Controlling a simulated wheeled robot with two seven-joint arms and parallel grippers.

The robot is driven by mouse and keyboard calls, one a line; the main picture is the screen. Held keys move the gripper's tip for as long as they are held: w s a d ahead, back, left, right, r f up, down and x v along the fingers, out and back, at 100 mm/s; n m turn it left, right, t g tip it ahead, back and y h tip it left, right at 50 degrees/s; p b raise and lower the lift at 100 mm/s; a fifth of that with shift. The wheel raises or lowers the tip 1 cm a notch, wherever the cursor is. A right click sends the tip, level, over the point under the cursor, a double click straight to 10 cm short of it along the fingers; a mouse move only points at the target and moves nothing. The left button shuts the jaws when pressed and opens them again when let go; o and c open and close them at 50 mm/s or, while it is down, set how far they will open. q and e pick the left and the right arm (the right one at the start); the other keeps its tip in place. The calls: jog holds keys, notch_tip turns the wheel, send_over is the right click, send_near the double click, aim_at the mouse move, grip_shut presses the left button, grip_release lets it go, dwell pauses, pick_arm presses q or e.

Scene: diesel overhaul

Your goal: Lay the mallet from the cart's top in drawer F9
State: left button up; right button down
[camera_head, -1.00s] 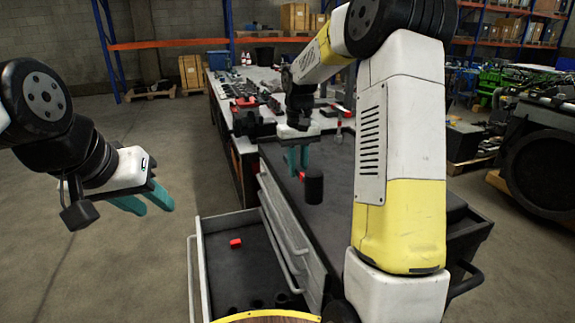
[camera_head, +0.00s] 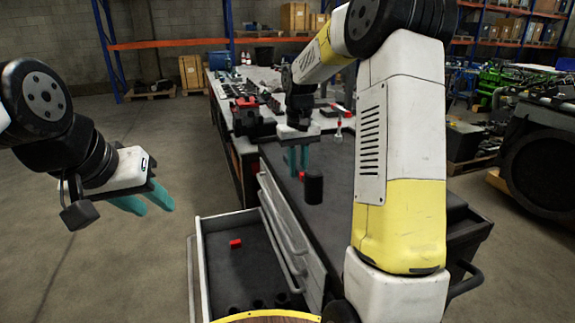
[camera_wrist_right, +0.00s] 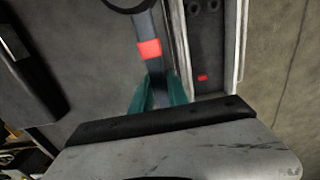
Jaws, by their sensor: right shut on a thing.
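The mallet has a black head (camera_head: 313,188) and a red band by the right fingers. My right gripper (camera_head: 297,165) is shut on its handle, above the cart's dark top (camera_head: 335,215). In the right wrist view the handle with its red band (camera_wrist_right: 149,50) runs between the teal fingers (camera_wrist_right: 160,92), and the head is partly cut off at the top edge. An open drawer (camera_head: 203,268) sticks out of the cart's left side, below and left of the mallet. I cannot read its label. My left gripper (camera_head: 156,208) is open and empty, left of the drawer.
In the drawer lie a small red block (camera_head: 236,244) and several dark round items along its near end; its middle floor looks bare. A workbench with a red-and-black vise (camera_head: 246,115) stands behind the cart. A large engine part (camera_head: 540,165) stands at right.

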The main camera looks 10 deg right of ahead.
aim_at(298, 167)
jog(key=shift+r, duration=2.05)
jog(key=shift+f, duration=0.1)
